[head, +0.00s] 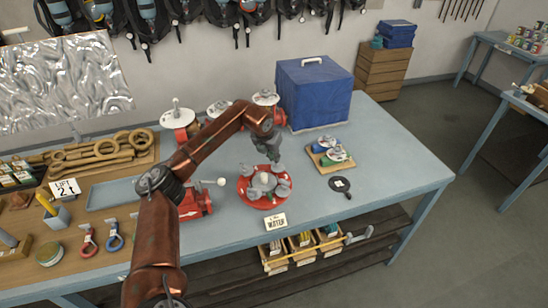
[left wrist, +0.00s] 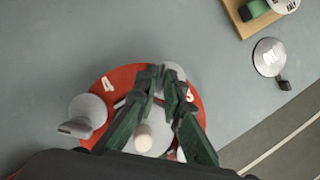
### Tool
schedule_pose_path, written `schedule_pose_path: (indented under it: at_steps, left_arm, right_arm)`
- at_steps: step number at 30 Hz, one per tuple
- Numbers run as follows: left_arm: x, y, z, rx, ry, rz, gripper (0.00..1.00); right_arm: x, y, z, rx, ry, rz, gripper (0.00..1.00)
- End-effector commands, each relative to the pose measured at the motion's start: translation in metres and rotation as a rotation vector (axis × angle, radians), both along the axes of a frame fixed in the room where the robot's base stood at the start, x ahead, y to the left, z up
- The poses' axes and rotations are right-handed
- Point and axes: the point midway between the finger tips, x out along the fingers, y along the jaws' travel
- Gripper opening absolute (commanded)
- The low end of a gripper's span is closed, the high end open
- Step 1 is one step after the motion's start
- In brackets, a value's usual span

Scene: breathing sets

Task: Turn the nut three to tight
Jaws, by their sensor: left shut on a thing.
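A red round flange (head: 245,189) lies on the blue-grey bench behind the WATER card (head: 275,221). Several grey wing nuts stand around its rim, and a pale round knob shows at its middle. My left gripper (head: 268,158) points down over the flange's far side. Another grey nut (left wrist: 88,108) stands free on the left, near a white 4 on the red flange (left wrist: 128,72). The near part is hidden by the gripper. My right gripper is not in view.
A blue covered box (head: 312,92) and red valves stand behind. Wooden wrenches (head: 100,150) lie left. The bench's right end is clear.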

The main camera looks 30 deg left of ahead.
Motion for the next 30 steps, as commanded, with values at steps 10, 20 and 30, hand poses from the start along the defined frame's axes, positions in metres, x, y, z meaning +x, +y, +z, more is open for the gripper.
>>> schedule_pose_path:
  at_steps: [10,20,30]
  left_arm:
    - [0.0001,0.0012,0.0002,0.000,-0.001,-0.053,0.00]
    - [0.0006,0.0035,0.0009,0.000,-0.001,-0.286,0.00]
    - [0.0020,0.0050,0.0014,-0.001,-0.003,-0.606,0.00]
  right_arm:
    - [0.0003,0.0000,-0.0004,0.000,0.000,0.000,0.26]
    - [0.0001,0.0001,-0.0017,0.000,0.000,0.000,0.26]
    - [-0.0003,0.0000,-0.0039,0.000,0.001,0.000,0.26]
